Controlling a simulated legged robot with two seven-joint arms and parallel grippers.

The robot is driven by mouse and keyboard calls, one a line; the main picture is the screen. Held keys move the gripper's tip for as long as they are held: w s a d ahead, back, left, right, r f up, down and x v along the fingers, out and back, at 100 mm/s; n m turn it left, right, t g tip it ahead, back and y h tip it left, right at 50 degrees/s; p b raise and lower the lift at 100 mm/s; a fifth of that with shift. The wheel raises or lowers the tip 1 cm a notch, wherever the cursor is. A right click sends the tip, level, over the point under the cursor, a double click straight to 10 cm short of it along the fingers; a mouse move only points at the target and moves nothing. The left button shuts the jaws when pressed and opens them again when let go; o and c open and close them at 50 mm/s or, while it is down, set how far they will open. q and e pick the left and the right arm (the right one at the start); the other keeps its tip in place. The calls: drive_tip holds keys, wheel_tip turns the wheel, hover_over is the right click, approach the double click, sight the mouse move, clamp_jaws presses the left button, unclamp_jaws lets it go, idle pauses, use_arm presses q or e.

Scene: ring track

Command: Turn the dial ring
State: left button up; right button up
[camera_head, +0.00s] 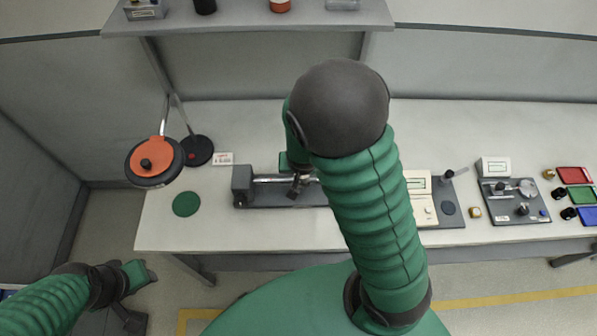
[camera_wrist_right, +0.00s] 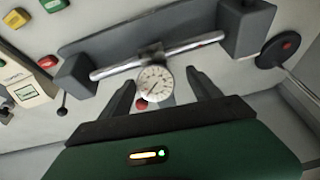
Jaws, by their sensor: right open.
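The round dial (camera_wrist_right: 155,84) with a white face, marks and a needle sits at the middle of a metal bar (camera_wrist_right: 200,42) in the right wrist view. My right gripper (camera_wrist_right: 160,79) is open, with one dark finger on each side of the dial. I cannot tell whether the fingers touch its rim. In the head view the bar (camera_head: 268,179) lies on a grey fixture (camera_head: 243,186), and my right gripper (camera_head: 298,186) is over it. My right arm hides much of the fixture and the dial there. My left gripper (camera_head: 135,290) is empty, low at the left, away from the table.
An orange disc on a black one (camera_head: 151,168) hangs at the table's left, near a green disc (camera_head: 186,204). A panel with a screen (camera_head: 418,186), a grey instrument (camera_head: 513,200) and coloured trays (camera_head: 573,175) stand at right. A shelf (camera_head: 240,17) hangs above.

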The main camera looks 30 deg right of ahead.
drive_tip(key=shift+w+d+f, duration=0.1)
drive_tip(key=shift+d+f, duration=0.05)
drive_tip(key=shift+d, duration=0.45)
drive_tip(key=shift+d+f, duration=0.15)
drive_tip(key=shift+d, duration=0.4)
drive_tip(key=c, duration=0.3)
drive_tip(key=shift+d, duration=0.1)
drive_tip(key=shift+c, duration=1.3)
drive_tip(key=shift+a, duration=0.8)
drive_tip(key=c, duration=0.5)
drive_tip(key=shift+a, duration=0.25)
drive_tip(key=shift+c, duration=1.2)
drive_tip(key=shift+r, duration=0.1)
drive_tip(key=shift+c, duration=0.3)
drive_tip(key=shift+d, duration=0.35)
drive_tip(key=shift+a+r+n+p, duration=0.2)
drive_tip(key=shift+r+n+p, duration=0.15)
drive_tip(key=shift+p, duration=0.55)
drive_tip(key=shift+f+n, duration=0.2)
drive_tip(key=shift+n, duration=0.05)
drive_tip(key=shift+f, duration=0.15)
drive_tip(key=o, duration=1.4)
drive_tip(key=shift+c, duration=0.2)
use_arm(q)
drive_tip(key=shift+d+r, duration=0.65)
drive_tip(key=shift+r, duration=0.3)
drive_tip(key=shift+w, duration=0.1)
